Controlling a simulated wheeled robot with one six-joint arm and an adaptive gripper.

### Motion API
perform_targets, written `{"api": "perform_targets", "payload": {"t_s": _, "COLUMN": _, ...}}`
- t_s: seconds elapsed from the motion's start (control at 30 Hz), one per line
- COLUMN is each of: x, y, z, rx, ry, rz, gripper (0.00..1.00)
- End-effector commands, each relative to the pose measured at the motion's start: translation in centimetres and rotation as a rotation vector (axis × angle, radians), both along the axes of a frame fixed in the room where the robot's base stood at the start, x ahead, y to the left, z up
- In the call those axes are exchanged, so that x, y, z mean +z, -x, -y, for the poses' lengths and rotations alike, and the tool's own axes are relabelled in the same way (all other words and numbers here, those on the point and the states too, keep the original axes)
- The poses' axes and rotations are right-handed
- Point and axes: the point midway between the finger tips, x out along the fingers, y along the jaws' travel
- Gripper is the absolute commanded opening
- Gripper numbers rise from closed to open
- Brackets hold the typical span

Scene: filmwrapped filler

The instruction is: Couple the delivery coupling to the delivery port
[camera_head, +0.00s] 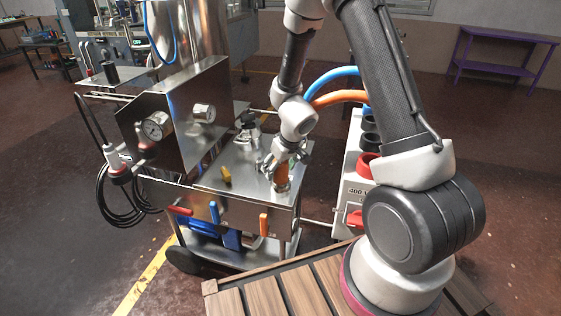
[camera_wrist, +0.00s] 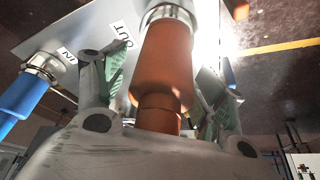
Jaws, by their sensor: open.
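The orange delivery coupling (camera_wrist: 165,65) fills the middle of the wrist view. Its far end meets a metal collar, the port (camera_wrist: 168,14), next to the label OUT on the steel plate. The coupling looks in line with the port; I cannot tell whether it is locked. My gripper (camera_wrist: 160,85) is open, with one finger on each side of the coupling and its palm close to the near end. In the head view my gripper (camera_head: 286,158) is over the steel cart top, and the orange coupling (camera_head: 282,180) shows below it.
A blue coupling (camera_wrist: 22,95) sits at the port labelled IN. The steel cart (camera_head: 220,172) carries a gauge panel (camera_head: 175,115) and a brass fitting (camera_head: 226,174). A white 400 V box (camera_head: 355,190) stands close on the right. Blue and orange hoses (camera_head: 335,97) arch behind my arm.

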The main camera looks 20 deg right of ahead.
Motion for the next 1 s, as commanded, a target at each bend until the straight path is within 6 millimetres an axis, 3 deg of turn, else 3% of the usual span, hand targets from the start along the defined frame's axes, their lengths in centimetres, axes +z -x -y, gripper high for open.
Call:
{"api": "perform_targets", "payload": {"t_s": 0.27, "x": 2.5, "y": 0.9, "z": 0.2, "rx": 0.005, "ry": 0.0, "rz": 0.003, "gripper": 0.7}}
{"api": "perform_targets", "payload": {"t_s": 0.8, "x": 9.8, "y": 3.8, "z": 1.2, "rx": 0.004, "ry": -0.002, "rz": 0.003, "gripper": 0.7}}
{"api": "perform_targets", "payload": {"t_s": 1.0, "x": 10.9, "y": 4.2, "z": 1.4, "rx": 0.0, "ry": -0.001, "rz": 0.002, "gripper": 0.7}}
